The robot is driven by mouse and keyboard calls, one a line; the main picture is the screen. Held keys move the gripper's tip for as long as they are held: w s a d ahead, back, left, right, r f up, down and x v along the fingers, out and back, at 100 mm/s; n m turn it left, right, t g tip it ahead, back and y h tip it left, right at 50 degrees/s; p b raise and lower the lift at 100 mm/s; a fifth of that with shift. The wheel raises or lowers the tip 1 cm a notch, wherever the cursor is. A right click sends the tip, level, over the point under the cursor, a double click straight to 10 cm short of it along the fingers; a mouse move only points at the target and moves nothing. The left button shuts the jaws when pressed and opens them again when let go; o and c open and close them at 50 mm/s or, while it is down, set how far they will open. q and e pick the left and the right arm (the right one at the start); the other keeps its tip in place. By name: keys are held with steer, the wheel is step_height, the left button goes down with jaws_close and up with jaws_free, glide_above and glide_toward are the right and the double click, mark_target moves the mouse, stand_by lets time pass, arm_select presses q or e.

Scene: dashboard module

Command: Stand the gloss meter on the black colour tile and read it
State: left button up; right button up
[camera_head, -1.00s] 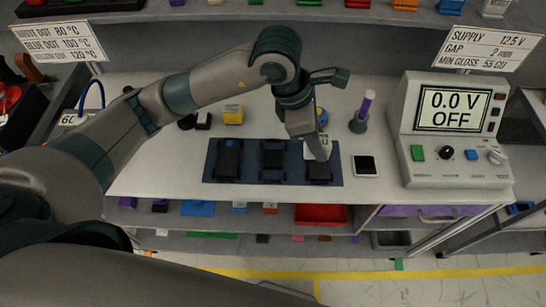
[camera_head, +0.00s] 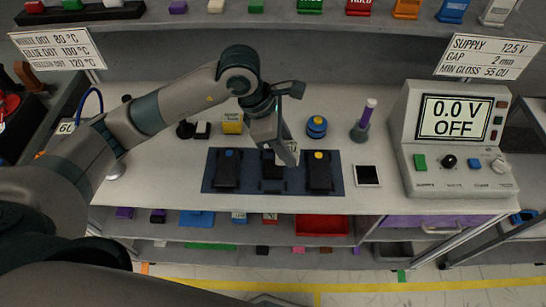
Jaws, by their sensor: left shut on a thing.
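The black tile (camera_head: 367,175) lies in a pale frame on the bench, right of the dark blue mat (camera_head: 243,184). My left gripper (camera_head: 291,158) reaches down over the middle of the mat. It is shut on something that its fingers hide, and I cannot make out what. The middle black unit (camera_head: 272,185) is partly covered by the gripper. The left black unit (camera_head: 227,172) has a blue dot and the right black unit (camera_head: 319,173) has a yellow dot. I cannot tell which object is the gloss meter. My right gripper is not in view.
A console (camera_head: 455,140) reading 0.0 V OFF stands at the right. A red tray (camera_head: 322,225) sits on the shelf below.

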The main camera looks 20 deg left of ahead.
arm_select(q)
steer(key=a+f, duration=0.1)
steer(key=a, duration=0.1)
steer(key=w+a+f, duration=0.1)
steer(key=shift+a+f+b, duration=0.2)
steer(key=shift+a+b, duration=0.15)
steer(key=shift+a, duration=0.05)
steer(key=shift+f+b, duration=0.65)
steer(key=shift+f, duration=1.35)
steer(key=shift+f, duration=0.15)
steer(key=o, duration=1.1)
